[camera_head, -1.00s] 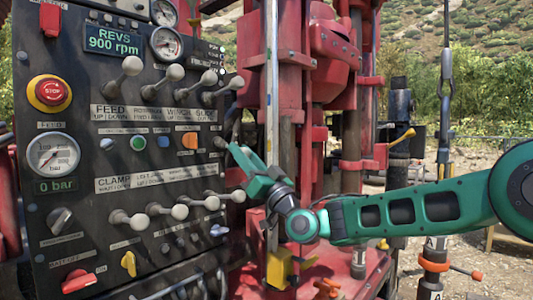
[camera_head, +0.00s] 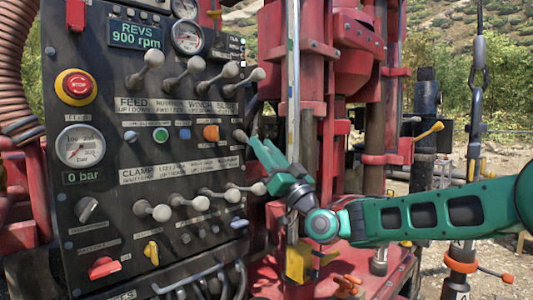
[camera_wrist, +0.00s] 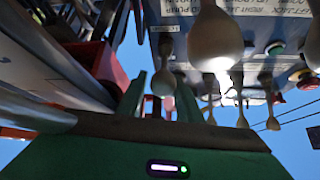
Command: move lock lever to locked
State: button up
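The control panel (camera_head: 62,196) stands at the left with several rows of ball-ended levers. One lever with a grey knob (camera_head: 240,136) sticks out at the panel's right edge, just left of my fingertips. I cannot read a label that marks it as the lock lever. My gripper (camera_head: 258,143) points up and left toward this knob, and contact cannot be made out. In the wrist view my two green fingers (camera_wrist: 160,98) stand apart, with small ball knobs showing between and beyond them. Nothing is clearly gripped.
A lever row (camera_head: 190,72) lies above my gripper, and another (camera_head: 200,202) lies below it. A red stop button (camera_head: 77,86) is at the panel's upper left. A vertical pole (camera_head: 292,100) and red machinery (camera_head: 375,60) stand close behind my gripper.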

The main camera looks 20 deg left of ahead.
jog(key=shift+w+d+f, duration=0.1)
jog(key=shift+w+d, duration=0.05)
jog(key=v, duration=1)
jog(key=shift+f, duration=0.2)
jog(key=shift+d, duration=0.15)
